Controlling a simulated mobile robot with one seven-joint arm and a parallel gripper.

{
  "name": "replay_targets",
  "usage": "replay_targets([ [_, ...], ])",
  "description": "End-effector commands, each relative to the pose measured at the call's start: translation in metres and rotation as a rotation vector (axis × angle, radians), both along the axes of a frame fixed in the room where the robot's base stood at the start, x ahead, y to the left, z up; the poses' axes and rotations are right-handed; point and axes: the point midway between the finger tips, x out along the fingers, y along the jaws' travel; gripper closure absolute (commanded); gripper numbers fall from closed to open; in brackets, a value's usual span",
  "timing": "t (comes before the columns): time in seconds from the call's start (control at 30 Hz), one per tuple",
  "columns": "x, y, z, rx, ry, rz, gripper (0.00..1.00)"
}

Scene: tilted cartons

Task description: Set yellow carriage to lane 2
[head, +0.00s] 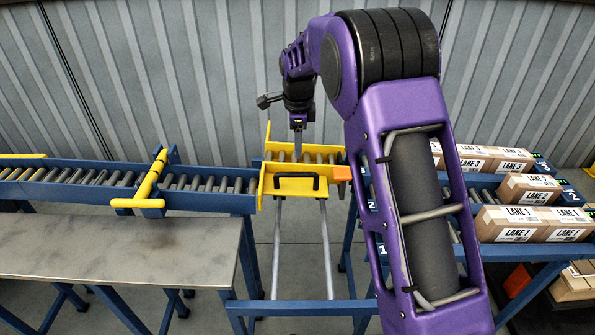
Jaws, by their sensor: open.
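The yellow carriage (285,187) sits on two grey rails at the end of the blue roller conveyor. It has rollers on top, a black handle (296,178) on its near side and an orange block (342,173) at its right edge. My gripper (298,152) points down over the carriage's rollers, behind the handle and apart from it. Its jaws are small here and hold nothing visible. The lane marked 2 (371,205) begins to the right of the carriage, above the 1 mark. My arm hides much of the lane starts.
Cartons marked lane 1 (520,223), lane 2 (530,189) and lane 3 (495,158) stand on the lanes at the right. A yellow gate (150,182) spans the left conveyor (90,187). A bare metal table (110,245) stands at the front left.

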Motion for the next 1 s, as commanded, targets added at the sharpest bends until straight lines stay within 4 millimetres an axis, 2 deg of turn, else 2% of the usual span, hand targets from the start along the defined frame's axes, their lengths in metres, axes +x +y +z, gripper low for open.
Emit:
replay_targets([
  [0.03, 0.002, 0.0, -0.014, -0.001, 0.002, 0.0, 0.48],
  [0.2, 0.009, 0.0, -0.051, 0.0, 0.002, 0.001, 0.48],
  [0.5, 0.02, 0.0, -0.1, 0.0, -0.001, 0.0, 0.48],
  [0.7, 0.022, 0.0, -0.111, 0.0, -0.002, 0.001, 0.48],
  [0.97, 0.023, 0.0, -0.112, 0.0, -0.003, 0.001, 0.48],
  [1.0, 0.023, 0.0, -0.112, 0.0, -0.003, 0.001, 0.53],
])
